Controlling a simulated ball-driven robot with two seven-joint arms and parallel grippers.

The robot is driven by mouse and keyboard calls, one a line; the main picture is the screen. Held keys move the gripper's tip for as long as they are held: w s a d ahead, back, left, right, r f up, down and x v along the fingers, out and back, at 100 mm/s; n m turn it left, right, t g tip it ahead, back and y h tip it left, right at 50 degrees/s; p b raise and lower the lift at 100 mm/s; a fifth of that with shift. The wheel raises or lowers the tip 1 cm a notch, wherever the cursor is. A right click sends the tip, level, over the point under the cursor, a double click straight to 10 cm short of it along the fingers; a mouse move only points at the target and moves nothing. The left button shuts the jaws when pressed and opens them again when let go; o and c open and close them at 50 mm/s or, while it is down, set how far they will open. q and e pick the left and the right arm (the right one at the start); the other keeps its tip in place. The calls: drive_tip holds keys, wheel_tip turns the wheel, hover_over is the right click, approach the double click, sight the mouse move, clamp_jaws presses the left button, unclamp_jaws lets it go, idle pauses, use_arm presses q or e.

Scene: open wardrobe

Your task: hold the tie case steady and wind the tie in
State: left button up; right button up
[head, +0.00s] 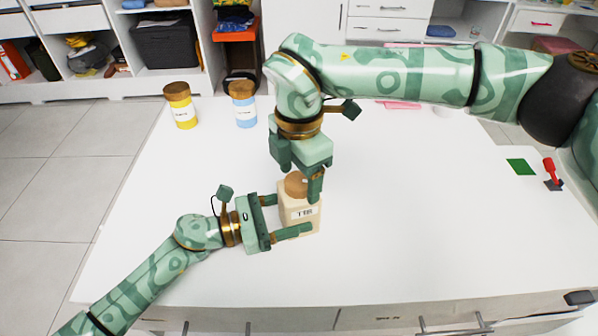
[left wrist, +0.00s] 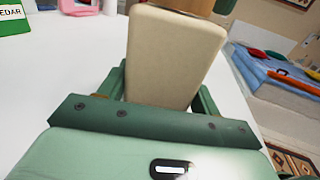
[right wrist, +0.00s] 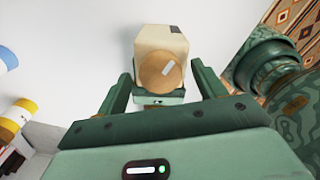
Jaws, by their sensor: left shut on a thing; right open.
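The tie case (head: 299,221) is a cream block with a small label, standing upright on the white table. It also shows in the left wrist view (left wrist: 170,58) and the right wrist view (right wrist: 160,40). A round brown knob (head: 296,186) sits on its top; the right wrist view shows a pale mark on the knob (right wrist: 154,78). My left gripper (head: 288,215) is shut on the case's sides, low down. My right gripper (head: 301,180) points down from above, open, its fingers apart on either side of the knob. I see no tie outside the case.
A yellow jar (head: 181,108) and a blue jar (head: 244,107) stand at the table's back left. A green square (head: 521,166) and a red-handled tool (head: 550,170) lie at the right. The white table (head: 420,230) is clear right of the case.

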sight(282, 214)
use_arm(q)
drive_tip(key=shift+f, duration=0.1)
use_arm(e)
wheel_tip(282, 214, up, 12)
idle(0.5)
use_arm(q)
drive_tip(key=o, duration=1.2)
drive_tip(key=shift+r+v, duration=0.1)
drive_tip(key=shift+v, duration=0.7)
drive_tip(key=shift+r+v, duration=0.15)
drive_tip(key=shift+v, duration=0.6)
drive_tip(key=shift+r+v, duration=0.1)
drive_tip(key=shift+v, duration=1.05)
drive_tip(key=shift+r+v, duration=0.15)
drive_tip(key=shift+v, duration=0.95)
drive_tip(key=shift+a+r, duration=0.1)
drive_tip(key=shift+a, duration=0.1)
use_arm(e)
drive_tip(key=shift+w+f, duration=0.1)
drive_tip(key=shift+f, duration=0.2)
